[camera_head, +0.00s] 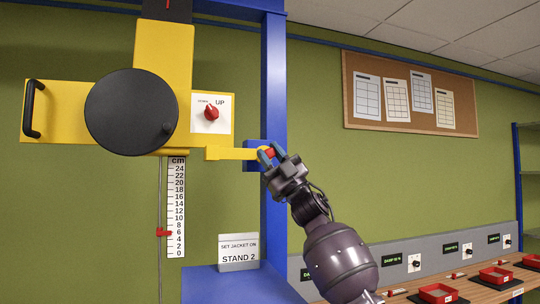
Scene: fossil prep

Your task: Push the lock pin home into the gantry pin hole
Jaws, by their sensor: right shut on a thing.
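My right gripper (272,158) comes up from the lower right and is shut on the lock pin (270,153). Only a small red part of the pin shows between the fingertips. The gripper is at the blue upright post (274,90), at the right end of the yellow arm (232,153) of the gantry. The pin hole is hidden behind the fingers, and I cannot tell how deep the pin sits. My left gripper is not in view.
The yellow gantry carriage carries a black disc (131,112), a black handle (34,108) and a red knob (211,113). A cm scale (176,208) with a red pointer (163,232) hangs below. A "STAND 2" sign (238,253) stands on the blue base. Red trays (438,293) line the bench at right.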

